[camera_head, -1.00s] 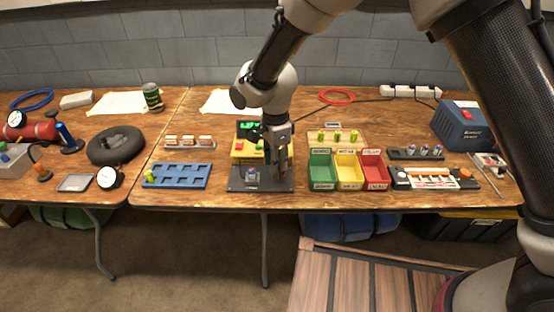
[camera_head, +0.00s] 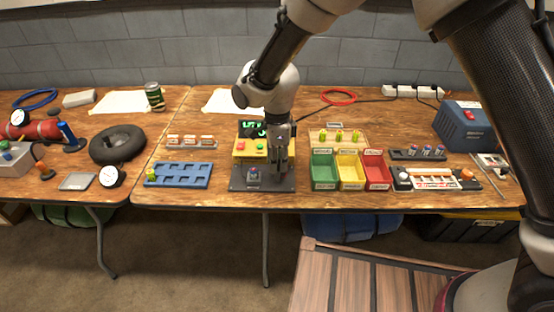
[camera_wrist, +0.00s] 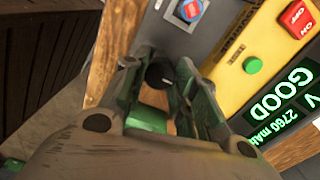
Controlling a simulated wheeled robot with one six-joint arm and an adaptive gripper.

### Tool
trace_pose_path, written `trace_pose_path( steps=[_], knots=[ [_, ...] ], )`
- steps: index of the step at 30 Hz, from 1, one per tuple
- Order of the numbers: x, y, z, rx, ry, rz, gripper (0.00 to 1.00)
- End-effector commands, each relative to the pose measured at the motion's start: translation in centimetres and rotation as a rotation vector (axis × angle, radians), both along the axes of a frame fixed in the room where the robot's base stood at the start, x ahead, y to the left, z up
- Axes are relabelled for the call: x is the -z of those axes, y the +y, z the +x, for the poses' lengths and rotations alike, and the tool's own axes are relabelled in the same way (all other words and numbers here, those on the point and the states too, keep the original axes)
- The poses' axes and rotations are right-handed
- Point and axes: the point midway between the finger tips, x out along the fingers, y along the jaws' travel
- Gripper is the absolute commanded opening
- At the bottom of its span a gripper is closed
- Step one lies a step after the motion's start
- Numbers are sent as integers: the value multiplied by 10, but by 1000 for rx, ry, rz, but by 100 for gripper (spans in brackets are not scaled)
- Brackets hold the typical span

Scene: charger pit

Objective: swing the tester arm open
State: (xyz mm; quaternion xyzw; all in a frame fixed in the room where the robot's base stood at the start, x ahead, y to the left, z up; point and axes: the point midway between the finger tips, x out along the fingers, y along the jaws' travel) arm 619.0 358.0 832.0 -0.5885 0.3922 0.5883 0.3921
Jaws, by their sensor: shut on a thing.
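The tester (camera_head: 249,150) stands on the table in the head view, with a yellow panel and a dark base plate. In the wrist view its screen (camera_wrist: 290,95) reads GOOD and 2760 mAh in green. A blue and red part (camera_wrist: 189,11) sits on the grey base. My gripper (camera_head: 279,172) points down at the right side of the tester. In the wrist view its fingers (camera_wrist: 165,88) are closed around a black knob (camera_wrist: 159,75), apparently the tester arm's. The rest of the tester arm is mostly hidden by my gripper. A green patch shows between the fingers.
Green, yellow and red bins (camera_head: 350,172) stand close to the right of the tester. A blue slotted tray (camera_head: 179,175) lies to its left, near the table's front edge. Red and green buttons (camera_wrist: 253,65) are on the tester panel, close to the fingers.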

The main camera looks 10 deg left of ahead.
Motion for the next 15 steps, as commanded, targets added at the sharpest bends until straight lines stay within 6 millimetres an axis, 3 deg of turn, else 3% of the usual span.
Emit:
trace_pose_path(
  steps=[1, 2, 5, 15],
  knots=[
    [-1, -2, 2, 3, -2, -1, 0],
    [-1, -2, 2, 2, -2, -1, 34],
    [-1, -1, 2, 2, 0, -1, 51],
    [-2, 0, 1, 0, -1, 0, 51]
  ],
)
